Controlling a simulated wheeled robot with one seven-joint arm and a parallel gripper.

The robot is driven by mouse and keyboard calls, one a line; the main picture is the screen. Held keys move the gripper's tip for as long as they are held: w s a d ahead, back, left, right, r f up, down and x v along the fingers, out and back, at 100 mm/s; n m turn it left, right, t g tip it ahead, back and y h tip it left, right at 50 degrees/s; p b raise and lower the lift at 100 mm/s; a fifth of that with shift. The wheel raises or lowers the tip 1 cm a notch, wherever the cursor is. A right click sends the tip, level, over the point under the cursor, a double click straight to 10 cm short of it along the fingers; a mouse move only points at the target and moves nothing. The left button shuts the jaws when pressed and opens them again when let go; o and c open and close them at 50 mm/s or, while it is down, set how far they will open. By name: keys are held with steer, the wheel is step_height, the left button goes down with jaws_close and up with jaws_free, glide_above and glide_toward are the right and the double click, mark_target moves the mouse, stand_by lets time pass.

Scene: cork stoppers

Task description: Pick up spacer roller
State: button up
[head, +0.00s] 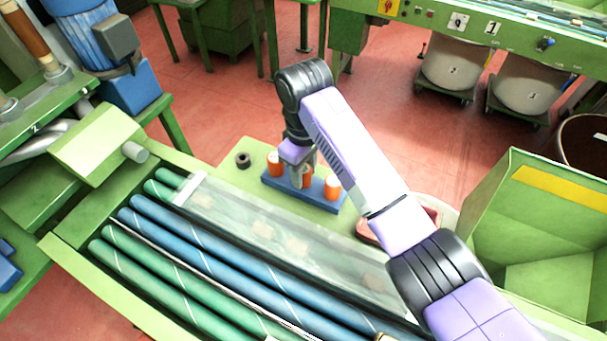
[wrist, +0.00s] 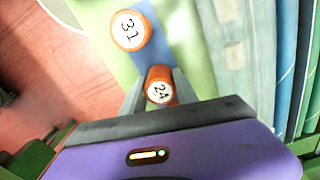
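Orange cylinders with white numbered ends stand on a blue rack (head: 325,204) at the centre of the head view. One is at its left end (head: 274,165), one at its right end (head: 333,187), and one (head: 308,180) is mostly hidden by my gripper (head: 298,172). I cannot tell which is named the spacer roller. In the wrist view, my gripper (wrist: 161,88) has its fingers on either side of the cylinder marked 24 (wrist: 160,82). Whether they press on it is not clear. The cylinder marked 31 (wrist: 130,31) stands apart, up and left.
A small dark ring (head: 243,160) lies on the green surface left of the rack. A clear-covered bed (head: 290,235) with long blue and green rollers (head: 190,245) runs in front. A red dish (head: 372,232) is to the right, and a green bin (head: 545,230) stands farther right.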

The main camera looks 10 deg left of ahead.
jaws_close()
steer(key=shift+r, duration=0.1)
